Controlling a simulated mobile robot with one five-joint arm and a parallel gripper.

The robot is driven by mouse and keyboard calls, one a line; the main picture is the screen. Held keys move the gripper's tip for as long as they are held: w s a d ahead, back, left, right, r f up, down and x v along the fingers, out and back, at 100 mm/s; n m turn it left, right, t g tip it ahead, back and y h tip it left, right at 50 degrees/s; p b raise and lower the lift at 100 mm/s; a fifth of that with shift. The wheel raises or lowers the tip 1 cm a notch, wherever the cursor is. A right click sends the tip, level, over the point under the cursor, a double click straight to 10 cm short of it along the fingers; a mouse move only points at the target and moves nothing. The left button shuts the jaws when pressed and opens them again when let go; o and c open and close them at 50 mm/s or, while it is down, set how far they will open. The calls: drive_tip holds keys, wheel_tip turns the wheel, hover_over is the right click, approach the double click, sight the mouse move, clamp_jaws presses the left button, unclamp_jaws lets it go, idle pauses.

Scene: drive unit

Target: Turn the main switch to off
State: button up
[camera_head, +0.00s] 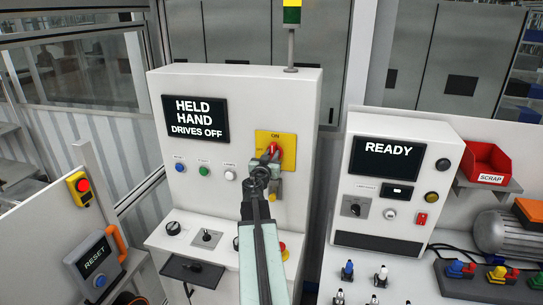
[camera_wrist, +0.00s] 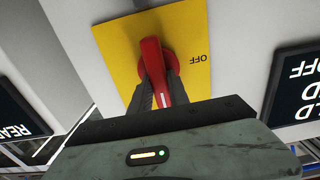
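The main switch is a red rotary handle (camera_head: 274,153) on a yellow plate (camera_head: 290,141), upper right on the white cabinet's front. Its handle (camera_wrist: 153,62) and plate (camera_wrist: 194,32) also show in the wrist view, upside down. The handle's white mark points roughly to ON, at the plate's top in the head view. OFF is at the plate's side, towards the HELD HAND display. My gripper (camera_wrist: 160,92) has one dark finger on each side of the handle, seemingly touching both sides. In the head view my gripper (camera_head: 265,168) partly covers the plate's lower part.
A display (camera_head: 195,118) reading HELD HAND DRIVES OFF is left of the switch. Small buttons (camera_head: 204,171) and knobs (camera_head: 207,238) sit below it. A second cabinet with a READY display (camera_head: 387,160) stands right. A red scrap bin (camera_head: 485,162) is further right.

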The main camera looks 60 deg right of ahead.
clamp_jaws()
drive_tip(key=shift+w+d, duration=0.1)
